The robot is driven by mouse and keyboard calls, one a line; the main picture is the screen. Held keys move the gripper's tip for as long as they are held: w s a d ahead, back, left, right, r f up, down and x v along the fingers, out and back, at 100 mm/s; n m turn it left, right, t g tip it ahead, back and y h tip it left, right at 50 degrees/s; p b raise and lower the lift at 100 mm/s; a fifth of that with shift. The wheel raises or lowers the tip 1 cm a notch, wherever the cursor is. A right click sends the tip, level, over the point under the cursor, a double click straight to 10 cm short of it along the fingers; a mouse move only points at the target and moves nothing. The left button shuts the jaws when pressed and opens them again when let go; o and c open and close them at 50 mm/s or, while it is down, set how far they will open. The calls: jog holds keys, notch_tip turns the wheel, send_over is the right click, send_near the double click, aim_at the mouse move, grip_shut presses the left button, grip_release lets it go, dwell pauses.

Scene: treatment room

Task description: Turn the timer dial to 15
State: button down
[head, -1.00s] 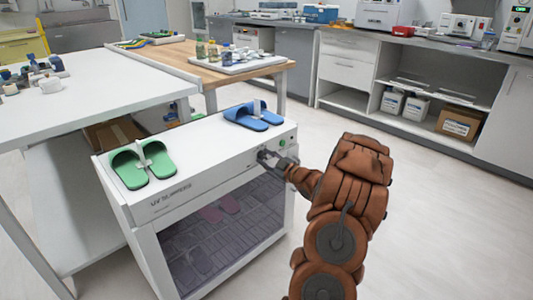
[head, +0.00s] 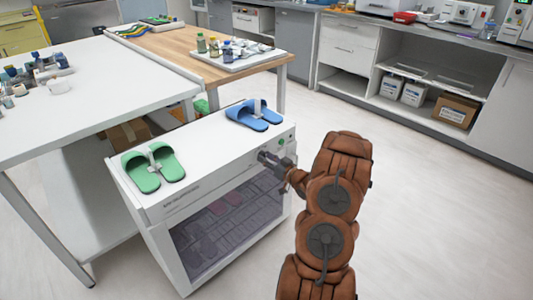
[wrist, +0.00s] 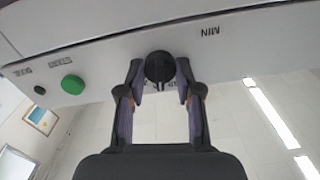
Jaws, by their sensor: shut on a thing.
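The timer dial (wrist: 159,67) is a round black knob on the front panel of the white UV slippers cabinet (head: 222,172). In the wrist view the panel appears upside down, with "MIN" lettering beside the dial. My gripper (wrist: 159,80) is shut on the dial, one finger on each side. In the head view my gripper (head: 270,160) is at the upper right of the cabinet's front and hides the dial. The numbers around the dial cannot be read.
A green button (wrist: 72,84) and a small dark knob (wrist: 40,90) are on the same panel. Green slippers (head: 153,168) and blue slippers (head: 253,116) lie on the cabinet top. A white table (head: 90,90) stands to the left. The floor at right is clear.

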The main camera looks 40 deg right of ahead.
jog(key=shift+m+p, duration=0.4)
jog(key=shift+m, duration=0.1)
jog(key=c, duration=0.8)
grip_release()
jog(key=shift+o, duration=0.2)
jog(key=s, duration=1.2)
jog(key=shift+a, duration=0.15)
